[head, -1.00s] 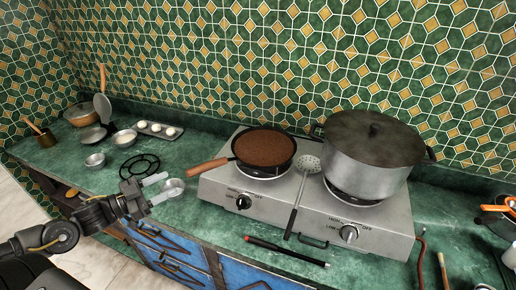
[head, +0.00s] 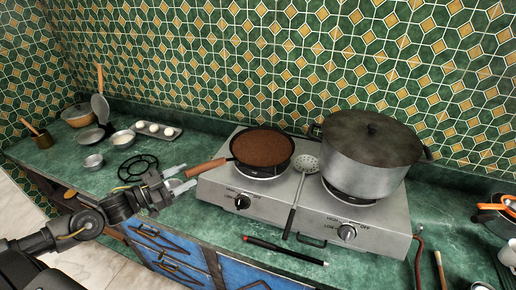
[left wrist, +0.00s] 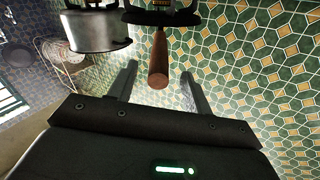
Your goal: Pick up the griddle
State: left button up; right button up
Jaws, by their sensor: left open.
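The griddle (head: 262,148) is a round dark pan with a brown inside and a wooden handle. It sits on the left burner of the gas hotplate (head: 222,188), its handle (head: 206,168) pointing left past the hotplate's edge. My left gripper (head: 190,176) is open just off the handle's free end, its fingers pointing toward it. In the left wrist view the handle (left wrist: 158,62) lies between the two spread fingers, and I see no contact. The pan's body is mostly cut off at the top there. My right gripper is not in view.
A large lidded pot (head: 368,158) stands on the right burner. A skimmer (head: 298,200) lies between the burners. A black and red tool (head: 284,250) lies along the counter front. A black trivet (head: 138,167) and small bowls (head: 93,162) are at the left.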

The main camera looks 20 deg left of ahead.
aim_at(201, 167)
pick_arm(q)
jog(key=shift+p+x, duration=0.65)
jog(key=shift+x, duration=1.5)
grip_shut()
jog(key=shift+r, duration=0.2)
